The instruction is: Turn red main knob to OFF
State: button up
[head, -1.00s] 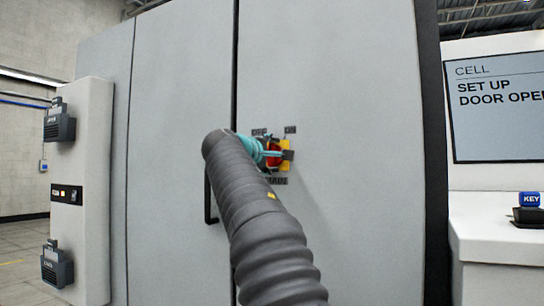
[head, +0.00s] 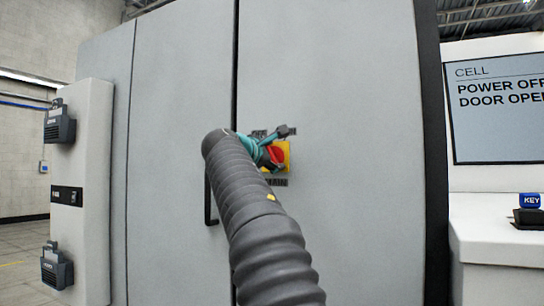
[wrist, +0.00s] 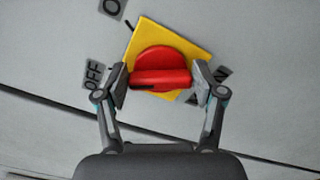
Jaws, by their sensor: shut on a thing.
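The red main knob (head: 279,154) sits on a yellow square plate (head: 286,166) on the grey cabinet door. In the wrist view the knob (wrist: 160,66) lies between my fingers, its raised bar level in the picture. The bar's left end is toward the OFF label (wrist: 94,75). My gripper (wrist: 160,82) is shut on the knob, one finger at each end of the bar. In the head view my gripper (head: 273,147) and arm partly hide the knob and the labels above it.
The MAIN label (head: 276,182) is below the plate. A black door handle (head: 208,200) is left of my arm. The screen (head: 497,108) at right reads POWER OFF and DOOR OPEN, its end cut off. A blue KEY block (head: 529,200) stands below it.

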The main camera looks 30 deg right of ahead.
dwell(0.3)
jog(key=o, duration=1.1)
jog(key=shift+o, duration=0.2)
jog(key=v, duration=1.2)
